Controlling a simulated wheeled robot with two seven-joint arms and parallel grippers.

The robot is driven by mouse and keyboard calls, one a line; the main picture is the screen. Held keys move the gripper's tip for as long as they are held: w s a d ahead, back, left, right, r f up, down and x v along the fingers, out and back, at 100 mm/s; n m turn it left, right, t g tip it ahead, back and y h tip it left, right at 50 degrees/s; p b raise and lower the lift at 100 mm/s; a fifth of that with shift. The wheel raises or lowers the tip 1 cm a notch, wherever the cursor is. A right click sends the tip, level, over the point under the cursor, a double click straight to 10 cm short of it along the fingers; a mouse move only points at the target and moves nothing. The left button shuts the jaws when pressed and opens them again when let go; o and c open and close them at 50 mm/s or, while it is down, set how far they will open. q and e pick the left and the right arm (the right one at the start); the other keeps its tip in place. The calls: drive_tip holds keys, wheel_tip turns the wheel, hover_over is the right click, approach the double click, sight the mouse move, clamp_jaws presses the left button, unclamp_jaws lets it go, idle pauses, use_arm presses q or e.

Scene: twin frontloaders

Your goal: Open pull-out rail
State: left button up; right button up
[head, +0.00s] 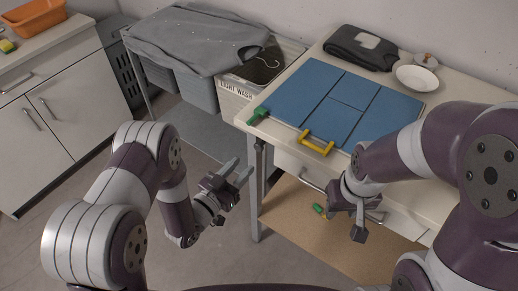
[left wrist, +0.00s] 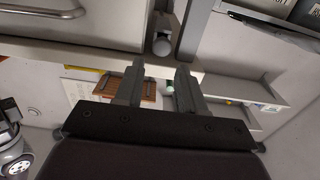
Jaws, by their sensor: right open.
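A small dark part with a rounded end (head: 260,146) sits under the table's left front corner, by the leg; it may be the pull-out rail. In the left wrist view a grey rod with a round end (left wrist: 162,44) lies just beyond my fingertips, apart from them, and looks like the same part. My left gripper (head: 238,172) is open and empty, left of the table leg and below the tabletop; its two fingers also show in the left wrist view (left wrist: 160,78). My right gripper (head: 350,218) is open, in front of the table's drawer handle (head: 318,183); whether it touches the handle is unclear.
Dark folded cloth (head: 361,47) and a white bowl (head: 416,78) stand behind. A lower shelf (head: 290,211) is below. Floor left of the leg is free.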

sight(257, 149)
use_arm(q)
drive_tip(key=x, duration=0.9)
drive_tip(key=shift+w, duration=0.2)
clamp_jaws()
drive_tip(key=shift+a+f, duration=0.1)
